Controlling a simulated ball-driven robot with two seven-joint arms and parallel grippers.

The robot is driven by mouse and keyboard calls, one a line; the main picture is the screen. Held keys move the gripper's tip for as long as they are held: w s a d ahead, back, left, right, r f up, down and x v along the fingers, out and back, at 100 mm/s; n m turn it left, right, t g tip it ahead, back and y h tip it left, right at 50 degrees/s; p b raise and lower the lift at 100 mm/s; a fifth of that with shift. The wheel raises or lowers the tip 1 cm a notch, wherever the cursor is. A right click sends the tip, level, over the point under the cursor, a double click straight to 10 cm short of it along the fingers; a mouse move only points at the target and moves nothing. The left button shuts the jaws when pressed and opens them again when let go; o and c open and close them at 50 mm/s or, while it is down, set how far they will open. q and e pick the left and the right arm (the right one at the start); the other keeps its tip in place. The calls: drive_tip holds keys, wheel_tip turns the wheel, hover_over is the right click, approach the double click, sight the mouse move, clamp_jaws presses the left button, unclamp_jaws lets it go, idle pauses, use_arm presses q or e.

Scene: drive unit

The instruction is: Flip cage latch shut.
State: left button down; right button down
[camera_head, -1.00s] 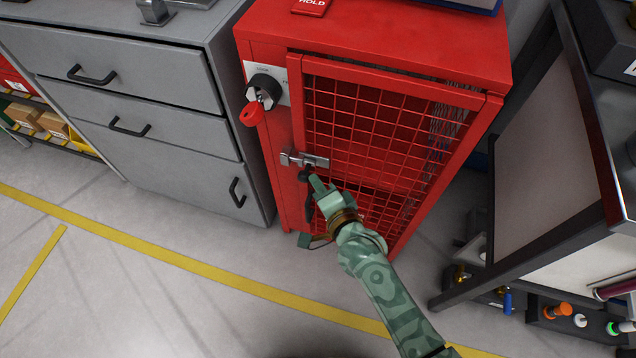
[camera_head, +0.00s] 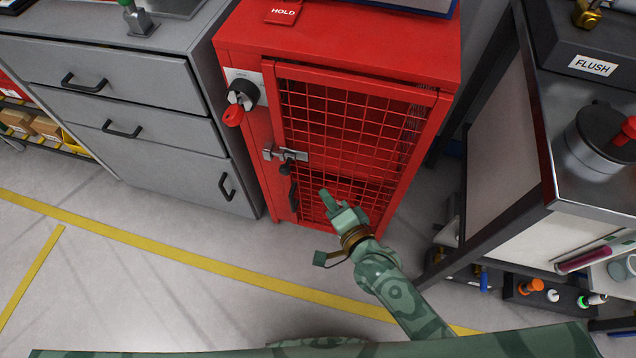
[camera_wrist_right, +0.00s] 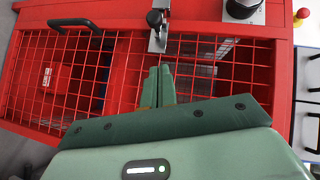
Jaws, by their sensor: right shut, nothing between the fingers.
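The red cage (camera_head: 340,130) has a mesh door that sits in its frame. The cage latch (camera_head: 286,156) is a silver bolt with a black knob at the left edge of the door, reaching onto the frame. The latch also shows in the right wrist view (camera_wrist_right: 157,28), just beyond my fingertips. My right gripper (camera_head: 328,200) is shut and empty in front of the mesh, below and to the right of the latch, apart from it. In the wrist view its fingers (camera_wrist_right: 158,75) are together and point toward the latch. My left gripper is not in view.
A black door handle (camera_head: 293,193) is below the latch. A rotary switch with a red tag (camera_head: 236,105) is above it. A grey drawer cabinet (camera_head: 130,100) stands left, and a dark-framed cart (camera_head: 600,180) right. Floor in front is clear.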

drive_tip(key=shift+v, duration=1.2)
